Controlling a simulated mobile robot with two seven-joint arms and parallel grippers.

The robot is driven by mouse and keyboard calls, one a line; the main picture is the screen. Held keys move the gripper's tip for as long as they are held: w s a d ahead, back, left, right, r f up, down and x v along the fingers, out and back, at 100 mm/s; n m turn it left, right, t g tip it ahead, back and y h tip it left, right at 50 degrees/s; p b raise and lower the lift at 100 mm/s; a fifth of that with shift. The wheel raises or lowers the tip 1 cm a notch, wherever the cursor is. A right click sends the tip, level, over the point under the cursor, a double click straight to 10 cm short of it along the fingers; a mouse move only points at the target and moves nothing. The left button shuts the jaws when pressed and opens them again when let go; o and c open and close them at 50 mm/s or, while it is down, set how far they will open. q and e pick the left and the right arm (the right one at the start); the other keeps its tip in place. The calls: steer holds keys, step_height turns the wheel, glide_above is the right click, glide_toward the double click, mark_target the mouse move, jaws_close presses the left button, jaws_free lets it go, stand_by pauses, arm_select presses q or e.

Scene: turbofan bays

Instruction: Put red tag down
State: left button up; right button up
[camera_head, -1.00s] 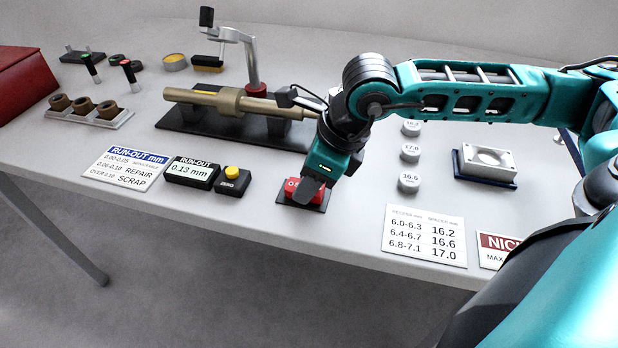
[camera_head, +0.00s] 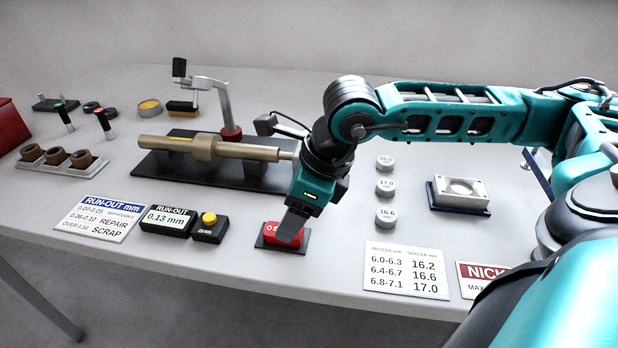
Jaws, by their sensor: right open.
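The red tag (camera_head: 270,229) with white lettering lies on a small black pad (camera_head: 261,244) near the front edge of the table. My right gripper (camera_head: 291,227) points down over the tag. Its dark finger hides the tag's middle and part of its lettering. The jaws are open; the gap between the fingers is hidden from this angle, and I cannot tell whether a finger touches the tag. My left gripper is out of view.
Left of the pad are a yellow-button box (camera_head: 210,229), a run-out display (camera_head: 167,221) and a run-out card (camera_head: 98,218). Behind stands a shaft fixture (camera_head: 215,149). To the right are a spacer card (camera_head: 406,270), three grey spacers (camera_head: 385,188) and a silver block (camera_head: 460,193).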

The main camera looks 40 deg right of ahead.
arm_select(q)
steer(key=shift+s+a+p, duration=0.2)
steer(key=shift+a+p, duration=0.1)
steer(key=shift+p, duration=0.1)
arm_select(e)
steer(key=v, duration=0.9)
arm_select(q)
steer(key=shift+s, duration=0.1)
arm_select(e)
steer(key=shift+a+f, duration=0.1)
steer(key=shift+a, duration=0.05)
